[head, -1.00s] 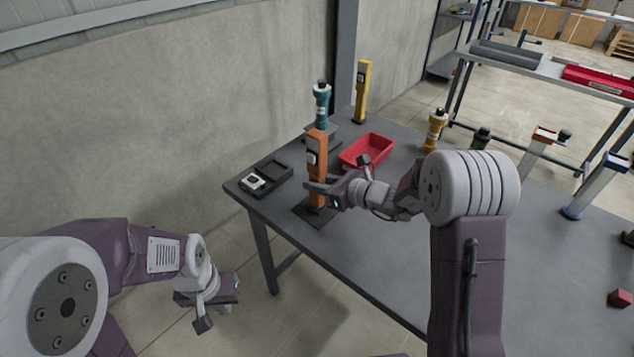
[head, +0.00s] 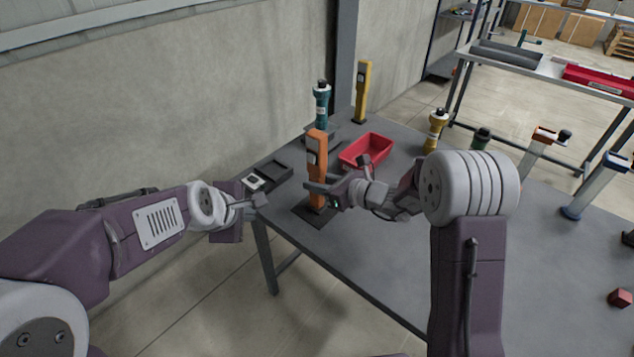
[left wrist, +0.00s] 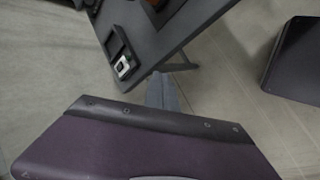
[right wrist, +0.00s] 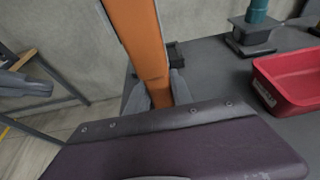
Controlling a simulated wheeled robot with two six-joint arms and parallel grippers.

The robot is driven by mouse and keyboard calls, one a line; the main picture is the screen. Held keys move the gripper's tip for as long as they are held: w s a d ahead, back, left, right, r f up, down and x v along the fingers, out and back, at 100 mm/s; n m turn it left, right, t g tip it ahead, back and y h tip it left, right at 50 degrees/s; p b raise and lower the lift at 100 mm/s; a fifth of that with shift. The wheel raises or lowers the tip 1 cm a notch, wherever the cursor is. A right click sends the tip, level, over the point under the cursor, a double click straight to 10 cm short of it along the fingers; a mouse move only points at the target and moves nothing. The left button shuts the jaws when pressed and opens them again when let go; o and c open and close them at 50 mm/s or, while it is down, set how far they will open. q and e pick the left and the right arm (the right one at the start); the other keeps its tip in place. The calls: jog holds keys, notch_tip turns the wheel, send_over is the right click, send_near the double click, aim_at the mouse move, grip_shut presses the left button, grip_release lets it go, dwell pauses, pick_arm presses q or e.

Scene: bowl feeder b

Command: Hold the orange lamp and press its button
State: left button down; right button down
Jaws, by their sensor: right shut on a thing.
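The orange lamp (head: 317,150) stands upright on a dark mat near the table's left edge, with a small pale panel on its side. In the right wrist view its orange body (right wrist: 143,45) passes between the two fingers. My right gripper (head: 320,189) is shut on the lamp's lower part. My left gripper (head: 261,200) is empty, by the table's left edge, left of the lamp and apart from it. In the left wrist view its fingertips (left wrist: 162,90) are together. I cannot clearly make out the button.
A dark tray (head: 281,172) with a white-and-black piece (head: 254,182) lies left of the lamp. A yellow lamp (head: 436,130) is farther right. The front tabletop is mostly clear.

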pick_arm(q)
jog(key=w+d+r+t+h, duration=0.2)
jog(key=d+r, duration=0.3)
jog(key=r, duration=0.2)
pick_arm(e)
jog(key=shift+f, duration=0.15)
pick_arm(q)
send_near(309, 164)
jog(key=shift+w+d+f+g, duration=0.15)
jog(key=shift+w+f, duration=0.45)
jog(key=shift+w+d+f+g, duration=0.1)
jog(key=shift+w+f+g, duration=0.05)
jog(key=shift+w+f, duration=0.5)
dwell(0.7)
jog(key=shift+w+d, duration=0.3)
jog(key=shift+w+d, duration=0.2)
dwell(0.6)
jog(key=shift+s+a, duration=0.5)
jog(key=shift+s, duration=0.05)
